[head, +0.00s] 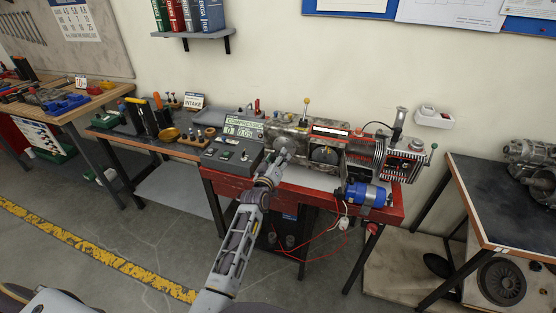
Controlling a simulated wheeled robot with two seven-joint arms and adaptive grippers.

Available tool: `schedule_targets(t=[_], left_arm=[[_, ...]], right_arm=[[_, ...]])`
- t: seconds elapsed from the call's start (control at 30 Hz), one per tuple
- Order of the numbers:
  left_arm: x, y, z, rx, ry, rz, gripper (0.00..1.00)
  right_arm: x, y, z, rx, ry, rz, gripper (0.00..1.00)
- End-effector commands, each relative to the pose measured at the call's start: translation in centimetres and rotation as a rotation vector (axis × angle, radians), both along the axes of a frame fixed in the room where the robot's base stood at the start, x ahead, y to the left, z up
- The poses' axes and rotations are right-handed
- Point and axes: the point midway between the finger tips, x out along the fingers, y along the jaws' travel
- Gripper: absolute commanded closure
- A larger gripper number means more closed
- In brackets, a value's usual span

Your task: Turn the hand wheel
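The kart engine rig (293,131) stands on a red bench. A grey round part (280,142) at its left front looks like the hand wheel, but it is small and partly covered by my gripper. A second dark round disc (325,156) sits just right of it on the rig's front. The arm coming in from left of centre at the bottom ends in my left gripper (283,154), right in front of the grey round part. I cannot tell if its fingers touch or grasp it. My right gripper is not in view.
The red bench (386,216) also carries a compressor display (244,128), a blue cylinder (367,194) and a finned engine (402,163). Red wires hang below its front. A tool bench stands left, a table (500,235) with metal parts right. The floor in front is mostly clear.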

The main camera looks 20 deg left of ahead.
Motion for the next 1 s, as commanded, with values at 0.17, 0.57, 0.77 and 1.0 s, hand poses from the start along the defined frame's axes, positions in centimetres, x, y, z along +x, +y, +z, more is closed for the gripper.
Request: schedule_targets(t=[0.17,0.57,0.77,1.0], left_arm=[[0.0,0.0,0.0,0.013,0.001,0.000,0.71],[0.0,0.0,0.0,0.059,-0.001,0.000,0.71],[0.0,0.0,0.0,0.058,-0.001,-0.001,0.41],[0.0,-0.2,0.0,0.057,-0.002,-0.002,0.25]], right_arm=[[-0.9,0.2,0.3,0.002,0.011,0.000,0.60],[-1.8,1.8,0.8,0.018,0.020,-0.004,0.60],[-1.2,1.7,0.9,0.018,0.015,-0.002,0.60],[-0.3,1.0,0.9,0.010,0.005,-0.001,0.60]])
